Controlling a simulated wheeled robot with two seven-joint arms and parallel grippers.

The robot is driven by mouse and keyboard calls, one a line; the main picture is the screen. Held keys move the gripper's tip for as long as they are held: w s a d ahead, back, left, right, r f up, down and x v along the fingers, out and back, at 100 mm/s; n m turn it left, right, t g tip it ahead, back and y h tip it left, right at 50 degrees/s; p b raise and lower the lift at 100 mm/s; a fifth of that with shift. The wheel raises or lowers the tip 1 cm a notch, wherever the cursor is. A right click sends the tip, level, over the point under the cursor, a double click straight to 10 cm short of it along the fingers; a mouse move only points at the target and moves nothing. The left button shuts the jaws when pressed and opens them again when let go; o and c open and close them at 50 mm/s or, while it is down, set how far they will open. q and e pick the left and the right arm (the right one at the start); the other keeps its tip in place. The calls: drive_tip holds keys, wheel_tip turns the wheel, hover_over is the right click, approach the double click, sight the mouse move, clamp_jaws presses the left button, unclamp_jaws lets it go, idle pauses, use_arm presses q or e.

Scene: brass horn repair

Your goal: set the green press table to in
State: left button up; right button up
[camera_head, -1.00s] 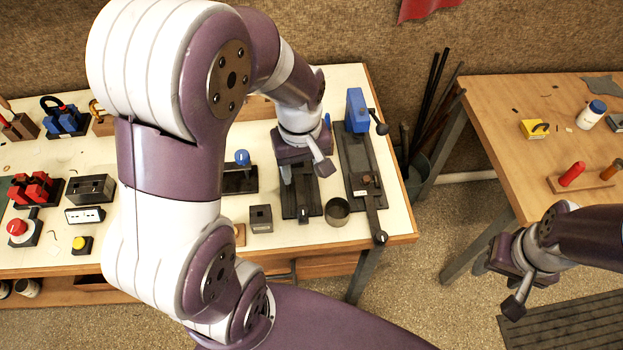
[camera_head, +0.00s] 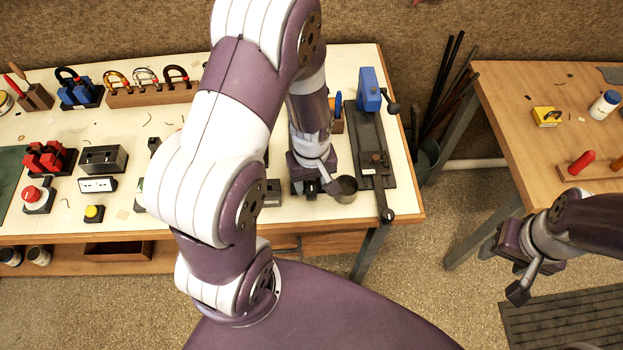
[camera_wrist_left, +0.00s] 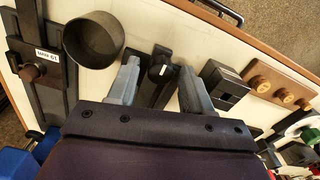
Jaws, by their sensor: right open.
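My left gripper (camera_head: 318,190) hangs over the front right part of the white-topped bench, pointing down. In the left wrist view its two grey fingers (camera_wrist_left: 160,85) are open. A dark bar end with a white mark (camera_wrist_left: 163,70) stands between them, apart from both fingers. This bar seems to belong to the press table under the gripper. No green press body shows; my left arm and gripper hide that spot. My right gripper (camera_head: 518,262) is open and empty, over the floor by the wooden table.
A blue press (camera_head: 369,90) with a dark rail stands right of the gripper. A round grey cup (camera_head: 345,189) sits close beside the gripper; it also shows in the wrist view (camera_wrist_left: 93,40). A small dark block (camera_wrist_left: 225,85) lies on the other side.

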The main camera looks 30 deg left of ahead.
use_arm(q)
clamp_jaws()
drive_tip(key=shift+w+a+r, duration=0.1)
drive_tip(key=shift+w+a, duration=0.45)
drive_tip(key=shift+w, duration=0.4)
drive_tip(key=shift+w+a+r, duration=0.1)
drive_tip(key=shift+w+a, duration=0.45)
drive_tip(key=shift+w, duration=0.35)
drive_tip(key=shift+o, duration=1.3)
unclamp_jaws()
drive_tip(key=shift+f, duration=0.1)
wheel_tip(320, 180, up, 13)
drive_tip(key=shift+f+b, duration=0.15)
drive_tip(key=shift+b, duration=0.15)
